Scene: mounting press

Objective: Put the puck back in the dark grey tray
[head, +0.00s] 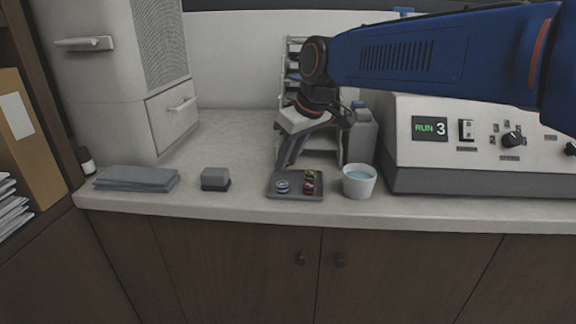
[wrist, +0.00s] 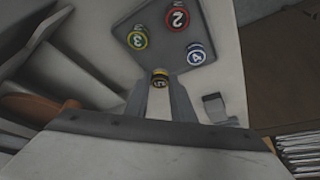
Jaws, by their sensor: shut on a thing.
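My gripper (head: 285,163) points down just behind the dark grey tray (head: 297,194) in the head view. In the wrist view my gripper (wrist: 160,84) is shut on a yellow-banded puck (wrist: 160,76), whose number looks like 5. The puck shows between the fingertips, beside the tray (wrist: 165,52) in that view; its height is hard to tell. The tray holds a red puck 2 (wrist: 177,16), a green puck 3 (wrist: 138,39) and a blue puck 4 (wrist: 196,54). I cannot make out the held puck in the head view.
A white cup of bluish liquid (head: 359,183) stands just right of the tray. A grey block (head: 215,179) and folded grey cloth (head: 136,178) lie to the left. A rack (head: 292,60) stands behind my gripper. The press panel (head: 470,135) reads RUN 3.

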